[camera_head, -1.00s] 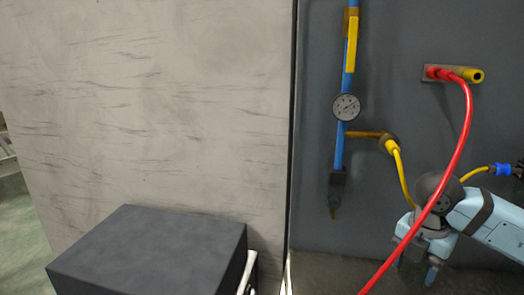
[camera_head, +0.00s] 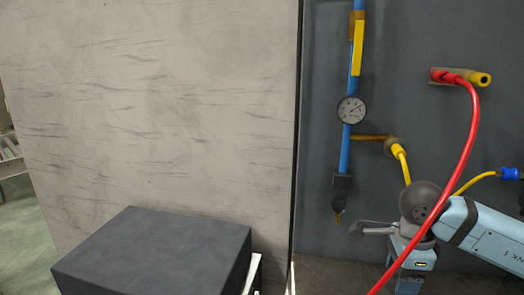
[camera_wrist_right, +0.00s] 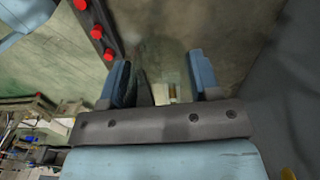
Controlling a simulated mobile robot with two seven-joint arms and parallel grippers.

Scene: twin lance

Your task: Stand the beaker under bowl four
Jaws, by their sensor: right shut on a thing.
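My right gripper (camera_head: 405,284) is at the lower right of the head view, in front of the grey panel and partly behind the red hose. In the right wrist view my gripper (camera_wrist_right: 160,72) has its two blue fingers standing apart. Something faint and clear-looking, apparently the beaker (camera_wrist_right: 151,84), is between them; its outline is hard to make out. Bowl four cannot be made out in either view. My left gripper is not in view.
A dark box (camera_head: 155,258) stands before the pale wall (camera_head: 150,110). The grey panel carries a blue pipe (camera_head: 345,150) with a gauge (camera_head: 351,110), a red hose (camera_head: 470,140) and a yellow hose (camera_head: 403,165). A dark strip with red knobs (camera_wrist_right: 94,30) shows in the wrist view.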

